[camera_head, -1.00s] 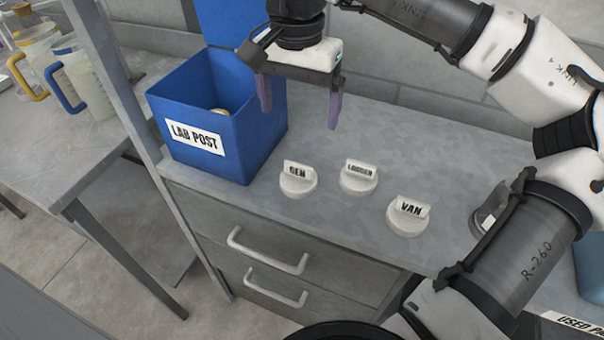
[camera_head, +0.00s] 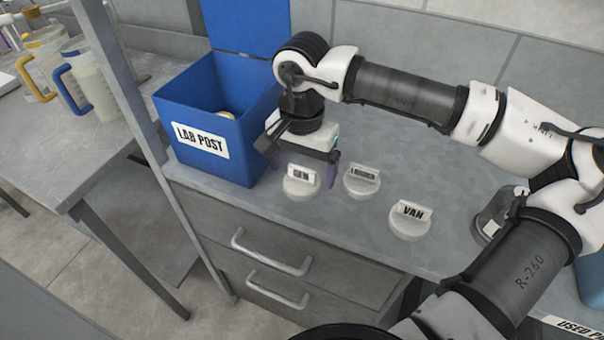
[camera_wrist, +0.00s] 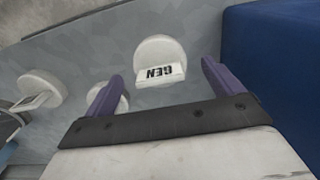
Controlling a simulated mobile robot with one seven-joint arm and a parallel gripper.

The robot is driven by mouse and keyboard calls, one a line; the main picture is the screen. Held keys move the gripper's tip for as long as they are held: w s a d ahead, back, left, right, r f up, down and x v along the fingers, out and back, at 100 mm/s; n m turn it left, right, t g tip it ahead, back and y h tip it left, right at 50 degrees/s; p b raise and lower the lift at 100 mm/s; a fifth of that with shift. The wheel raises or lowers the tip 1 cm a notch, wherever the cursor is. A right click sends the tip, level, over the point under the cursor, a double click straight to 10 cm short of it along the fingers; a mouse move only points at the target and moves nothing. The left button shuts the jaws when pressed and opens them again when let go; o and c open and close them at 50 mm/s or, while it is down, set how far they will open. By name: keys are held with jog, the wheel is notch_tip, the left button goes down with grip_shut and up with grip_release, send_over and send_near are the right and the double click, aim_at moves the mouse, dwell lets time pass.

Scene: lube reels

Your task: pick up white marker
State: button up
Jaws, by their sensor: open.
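Three round white markers with upright labelled tabs stand on the grey worktop: GEN (camera_head: 300,184), a middle one with a hard-to-read label (camera_head: 362,181), and VAN (camera_head: 410,220). My gripper (camera_head: 302,172) is open and empty, pointing down just above and behind GEN. In the wrist view, GEN (camera_wrist: 158,55) shows ahead between the two purple fingers (camera_wrist: 162,76), with its label upside down. The middle marker (camera_wrist: 122,103) is partly hidden behind the left finger. Another white marker (camera_wrist: 40,92) sits at the left edge.
An open blue box labelled LAB POST (camera_head: 200,138) stands close left of the gripper; it also fills the wrist view's right side (camera_wrist: 270,70). Drawers with handles (camera_head: 270,255) are below the worktop's front edge.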

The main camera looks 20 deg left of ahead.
aim_at(302, 168)
jog(key=shift+f, duration=1.25)
jog(key=c, duration=1.1)
jog(key=shift+o, duration=0.2)
jog(key=shift+r, duration=0.15)
notch_tip(302, 168, up, 20)
jog(key=b, duration=0.2)
